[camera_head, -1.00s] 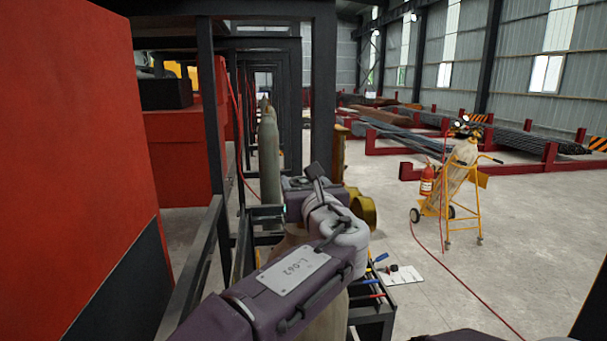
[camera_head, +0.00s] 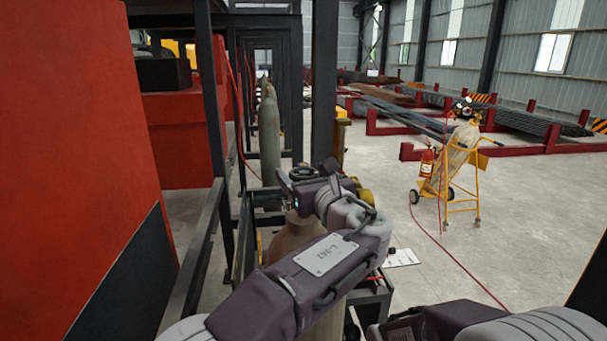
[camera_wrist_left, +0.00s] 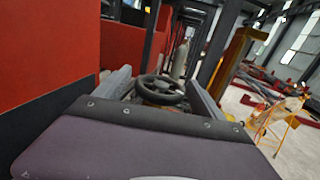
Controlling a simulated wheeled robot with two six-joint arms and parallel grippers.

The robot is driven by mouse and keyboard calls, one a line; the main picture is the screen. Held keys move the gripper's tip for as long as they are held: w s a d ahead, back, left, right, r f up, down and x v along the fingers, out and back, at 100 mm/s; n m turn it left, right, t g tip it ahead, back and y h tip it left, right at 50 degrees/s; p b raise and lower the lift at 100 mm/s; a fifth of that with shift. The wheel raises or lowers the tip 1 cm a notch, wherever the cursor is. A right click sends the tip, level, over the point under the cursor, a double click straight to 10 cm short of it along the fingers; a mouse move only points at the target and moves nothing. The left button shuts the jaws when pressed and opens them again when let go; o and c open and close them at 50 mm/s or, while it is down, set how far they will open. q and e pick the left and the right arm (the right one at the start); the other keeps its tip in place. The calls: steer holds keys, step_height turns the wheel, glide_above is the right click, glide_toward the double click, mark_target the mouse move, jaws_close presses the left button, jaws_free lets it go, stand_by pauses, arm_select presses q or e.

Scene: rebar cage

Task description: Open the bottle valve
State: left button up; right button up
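The bottle (camera_head: 290,238) is a tan gas cylinder standing upright below my left arm, which partly hides it. Its valve has a dark round handwheel (camera_head: 303,172), seen just past my left gripper (camera_head: 290,186) in the head view. In the left wrist view the handwheel (camera_wrist_left: 158,88) shows as a spoked ring between the two grey fingers of my left gripper (camera_wrist_left: 160,94). The fingers are apart, one on each side of the wheel. Contact with it cannot be made out. My right arm shows at the bottom right, its gripper out of sight.
Dark steel frame posts (camera_head: 325,85) stand close around the bottle, with a large red cabinet (camera_head: 75,130) to the left. Another grey cylinder (camera_head: 269,140) stands behind. A yellow cart (camera_head: 462,185) with a cylinder and extinguisher stands on open floor to the right.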

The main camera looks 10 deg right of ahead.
arm_select(q)
steer(key=shift+s, duration=0.15)
steer(key=b+v, duration=0.3)
steer(key=v, duration=0.5)
steer(key=shift+s, duration=0.3)
